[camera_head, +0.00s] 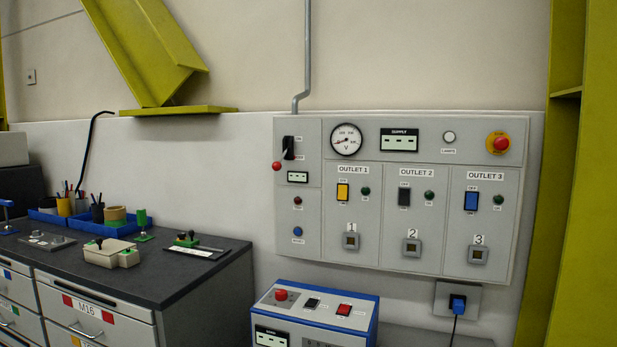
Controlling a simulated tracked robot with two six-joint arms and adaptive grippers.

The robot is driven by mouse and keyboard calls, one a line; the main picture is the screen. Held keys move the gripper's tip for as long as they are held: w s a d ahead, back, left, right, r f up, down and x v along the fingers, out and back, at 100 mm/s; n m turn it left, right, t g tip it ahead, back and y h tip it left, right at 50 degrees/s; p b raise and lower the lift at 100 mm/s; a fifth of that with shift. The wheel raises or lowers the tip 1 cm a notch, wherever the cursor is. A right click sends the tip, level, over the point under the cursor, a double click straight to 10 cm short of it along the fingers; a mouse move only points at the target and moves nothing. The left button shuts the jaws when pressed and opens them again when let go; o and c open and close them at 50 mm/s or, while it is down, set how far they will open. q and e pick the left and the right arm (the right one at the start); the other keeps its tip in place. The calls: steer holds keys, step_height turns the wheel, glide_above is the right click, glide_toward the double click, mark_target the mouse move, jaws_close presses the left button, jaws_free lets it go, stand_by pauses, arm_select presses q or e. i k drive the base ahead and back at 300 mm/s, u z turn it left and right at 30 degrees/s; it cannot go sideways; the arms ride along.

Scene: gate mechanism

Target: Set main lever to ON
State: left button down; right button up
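The main lever (281,160) is on the upper left of the grey wall panel (330,258). It has a red ball knob and a black slotted base (288,147). The lever slants down and to the left, with its knob at the lower end. Small labels stand beside the slot at top and bottom; the upper one seems to read ON, the lower is too small to read surely. The small display (297,177) below the lever shows dashes, as does the SUPPLY display (399,141). Neither of my grippers is in view.
A dark-topped workbench (160,270) with trays and stamps stands at the left. A blue-and-white control box (315,310) stands below the panel. A yellow-green column (565,180) rises at the right. A blue plug (457,304) sits in a wall socket. The panel front is unobstructed.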

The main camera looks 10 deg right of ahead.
mark_target(276, 166)
steer(key=z, duration=0.65)
steer(key=i, duration=0.35)
steer(key=z, duration=0.3)
